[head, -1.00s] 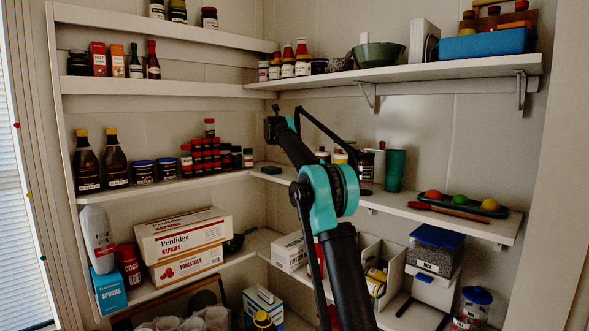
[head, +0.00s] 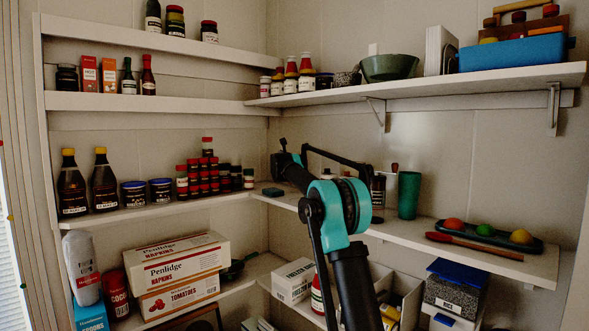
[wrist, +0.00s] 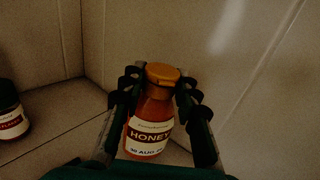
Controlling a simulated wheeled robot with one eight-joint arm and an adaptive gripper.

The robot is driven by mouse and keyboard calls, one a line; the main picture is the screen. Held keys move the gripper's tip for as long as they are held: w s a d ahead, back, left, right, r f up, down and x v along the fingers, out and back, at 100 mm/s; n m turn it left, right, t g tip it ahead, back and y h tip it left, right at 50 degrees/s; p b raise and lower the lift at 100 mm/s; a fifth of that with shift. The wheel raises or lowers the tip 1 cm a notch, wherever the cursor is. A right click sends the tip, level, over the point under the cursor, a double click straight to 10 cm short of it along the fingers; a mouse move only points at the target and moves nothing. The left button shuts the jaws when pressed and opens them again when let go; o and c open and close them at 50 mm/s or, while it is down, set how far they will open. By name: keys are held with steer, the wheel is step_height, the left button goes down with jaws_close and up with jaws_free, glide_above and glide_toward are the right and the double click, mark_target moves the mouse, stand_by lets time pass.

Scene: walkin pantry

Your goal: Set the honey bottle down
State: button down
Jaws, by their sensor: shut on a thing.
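The honey bottle (wrist: 150,128) shows in the wrist view, with an orange cap, an amber-red body and a white label reading HONEY. My gripper (wrist: 161,84) is shut on it, with a dark finger along each side just below the cap. The bottle looks close to upright between the fingers. Its base is near my gripper's dark body, and I cannot tell whether it touches the shelf. In the head view my arm reaches toward the back corner, but I cannot make out the fingers or the held bottle.
A dark-capped jar (wrist: 10,112) stands left in the wrist view, near the wall corner. Small red-capped jars (head: 204,178) stand left of the corner.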

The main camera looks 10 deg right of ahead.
steer(key=shift+f, duration=1.95)
steer(key=c, duration=1.1)
jaws_free()
steer(key=shift+c, duration=0.2)
steer(key=shift+s+a, duration=0.1)
steer(key=shift+s, duration=0.1)
steer(key=v, duration=1.1)
steer(key=shift+s, duration=0.35)
